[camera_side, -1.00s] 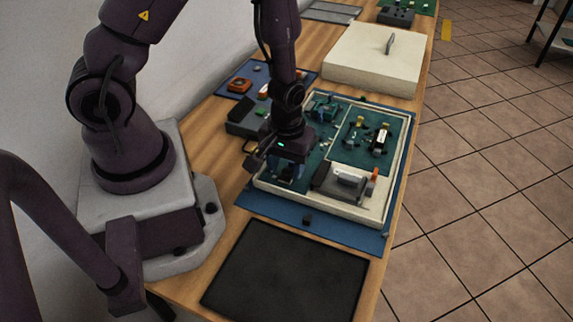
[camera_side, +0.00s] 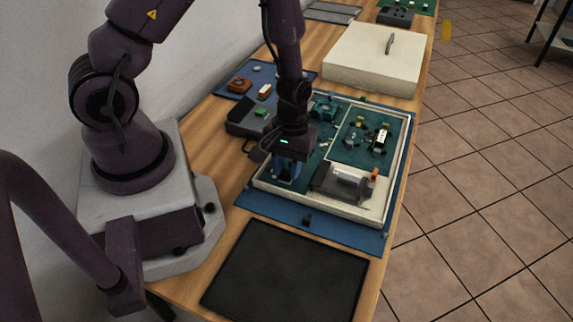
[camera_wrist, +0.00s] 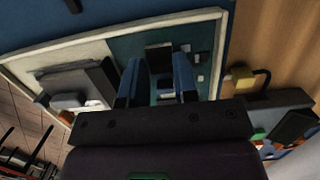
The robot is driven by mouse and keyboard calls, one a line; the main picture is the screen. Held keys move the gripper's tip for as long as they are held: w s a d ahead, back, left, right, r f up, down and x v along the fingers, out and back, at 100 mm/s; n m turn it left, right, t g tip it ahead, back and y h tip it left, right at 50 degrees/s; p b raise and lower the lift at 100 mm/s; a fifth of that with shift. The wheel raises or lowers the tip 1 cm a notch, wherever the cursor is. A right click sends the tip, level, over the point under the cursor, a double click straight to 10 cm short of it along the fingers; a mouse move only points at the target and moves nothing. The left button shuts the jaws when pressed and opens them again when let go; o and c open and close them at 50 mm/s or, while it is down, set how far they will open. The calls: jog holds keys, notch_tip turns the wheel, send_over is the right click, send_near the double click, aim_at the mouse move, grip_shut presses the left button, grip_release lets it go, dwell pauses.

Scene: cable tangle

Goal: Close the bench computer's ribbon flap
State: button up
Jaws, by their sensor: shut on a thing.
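The bench computer is an open cream case (camera_side: 381,217) with green boards (camera_side: 352,152) inside, lying on a blue mat. My gripper (camera_side: 285,172) points down inside the case's near left part, beside a grey box. In the wrist view its two blue fingers (camera_wrist: 158,85) straddle a small dark part (camera_wrist: 159,57) on the green board, and the gripper is shut on it. This part may be the ribbon flap. The fingers and hand hide much of it, and I cannot tell its angle.
The grey box with a pale cylinder (camera_side: 344,184) stands right of my gripper; an orange piece (camera_side: 375,173) is beside it. A cream lid (camera_side: 372,62) lies behind the case. A dark device (camera_side: 246,117) stands left. The black mat (camera_side: 285,273) in front is bare.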

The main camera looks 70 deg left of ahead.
jog(key=shift+w+a+f+g+h, duration=0.1)
jog(key=shift+g+h, duration=0.4)
jog(key=o, duration=0.8)
jog(key=v, duration=1.3)
